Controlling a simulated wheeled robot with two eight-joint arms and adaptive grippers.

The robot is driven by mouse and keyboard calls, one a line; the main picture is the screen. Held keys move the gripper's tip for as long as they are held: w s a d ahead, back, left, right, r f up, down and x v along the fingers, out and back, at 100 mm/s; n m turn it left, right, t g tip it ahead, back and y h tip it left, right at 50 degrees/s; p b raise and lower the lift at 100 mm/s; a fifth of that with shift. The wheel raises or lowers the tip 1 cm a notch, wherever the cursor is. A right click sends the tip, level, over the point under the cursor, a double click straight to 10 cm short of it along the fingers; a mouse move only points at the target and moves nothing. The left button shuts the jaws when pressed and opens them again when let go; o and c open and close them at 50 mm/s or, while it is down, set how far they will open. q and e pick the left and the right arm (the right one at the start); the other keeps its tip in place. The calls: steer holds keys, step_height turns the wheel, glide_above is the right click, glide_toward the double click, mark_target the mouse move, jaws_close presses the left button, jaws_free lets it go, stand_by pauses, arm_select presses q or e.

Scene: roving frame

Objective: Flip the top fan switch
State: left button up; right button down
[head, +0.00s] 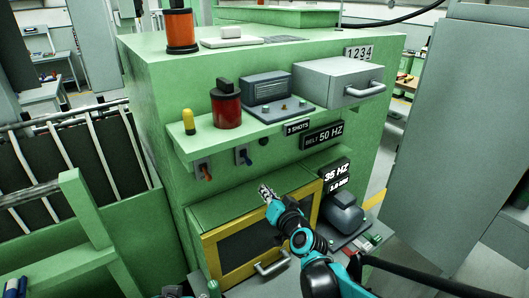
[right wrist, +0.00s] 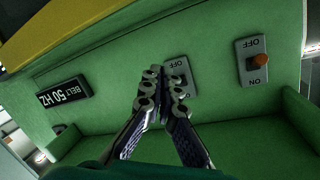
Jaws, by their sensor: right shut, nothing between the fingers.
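Two switch plates are on the green machine front under the shelf. One has an orange lever (head: 207,172), and it shows at the right of the right wrist view (right wrist: 258,62), between OFF and ON markings. No label naming the top fan is readable. My right gripper (head: 266,190) is shut and empty in front of the panel, below and right of the switches in the head view. I cannot tell if it touches anything. My left gripper is not clearly seen.
The shelf (head: 260,130) overhangs the switches and carries a yellow-topped item (head: 188,121), a red canister (head: 227,108) and a grey device (head: 267,88). A yellow-framed box (head: 262,238) juts out below. A BELT 50 HZ sign (head: 322,136) is at right.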

arm_select(q)
step_height(320, 180, down, 10)
steer(key=b, duration=0.9)
steer(key=shift+r, duration=0.25)
arm_select(e)
steer(key=s+d+f+g+h, duration=0.2)
steer(key=s+d+f, duration=0.3)
steer(key=s, duration=0.4)
steer(key=s+d+f+n+g+h, duration=0.1)
steer(key=s+d+f+g+h, duration=0.1)
steer(key=s+d+f, duration=0.4)
steer(key=s+d+f+n+g+h, duration=0.1)
steer(key=s+d+f+g, duration=0.3)
steer(key=s+f, duration=0.5)
steer(key=s+d+h, duration=0.1)
steer(key=s+d, duration=0.1)
steer(key=s, duration=0.1)
steer(key=shift+s, duration=0.25)
steer(key=shift+f, duration=0.1)
